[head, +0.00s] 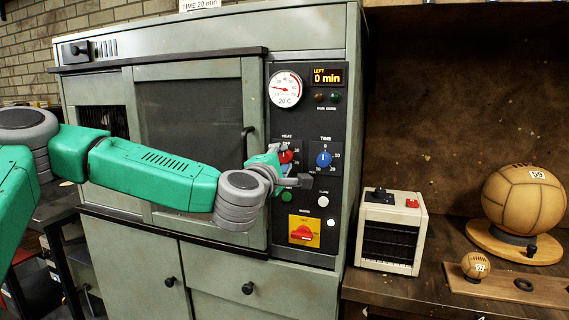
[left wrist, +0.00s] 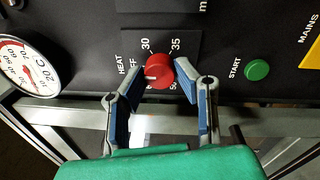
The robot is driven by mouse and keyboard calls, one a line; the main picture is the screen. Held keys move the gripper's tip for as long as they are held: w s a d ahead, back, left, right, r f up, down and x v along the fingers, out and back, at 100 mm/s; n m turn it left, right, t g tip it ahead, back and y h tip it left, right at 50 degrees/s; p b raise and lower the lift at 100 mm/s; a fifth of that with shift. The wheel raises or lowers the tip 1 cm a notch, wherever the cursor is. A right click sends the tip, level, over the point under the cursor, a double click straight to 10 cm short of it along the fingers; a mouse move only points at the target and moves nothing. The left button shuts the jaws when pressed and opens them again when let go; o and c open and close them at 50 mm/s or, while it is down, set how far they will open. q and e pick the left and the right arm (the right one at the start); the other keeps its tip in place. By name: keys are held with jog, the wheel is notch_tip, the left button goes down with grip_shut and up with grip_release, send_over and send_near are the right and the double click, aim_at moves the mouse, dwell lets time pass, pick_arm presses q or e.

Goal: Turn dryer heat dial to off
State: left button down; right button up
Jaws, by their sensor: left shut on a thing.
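The dryer (head: 160,180) is a grey-green cabinet with a black control panel. Its red heat dial (head: 286,156) sits on the panel, left of the blue time dial (head: 324,159). My left gripper (head: 292,164) reaches the panel from the left and is shut on the heat dial. In the left wrist view its two fingertips (left wrist: 161,68) are on either side of the red dial (left wrist: 159,72). A white mark on the dial points toward the picture's lower left; part of the scale, including the OFF lettering, is partly hidden by a finger.
A temperature gauge (head: 285,89) and a lit display (head: 328,77) reading 0 min are above the dials. A red mains switch (head: 302,233) is below. A small heater-like box (head: 391,232) and leather balls (head: 524,200) stand on the bench to the right.

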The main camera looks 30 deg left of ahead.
pick_arm(q)
jog(key=shift+a+f, duration=0.1)
jog(key=shift+f, duration=0.25)
jog(key=c, duration=1.3)
grip_release()
jog(key=shift+o, duration=0.2)
jog(key=shift+a+r, duration=0.1)
jog(key=shift+a, duration=0.1)
jog(key=v, duration=0.7)
jog(key=shift+s, duration=0.25)
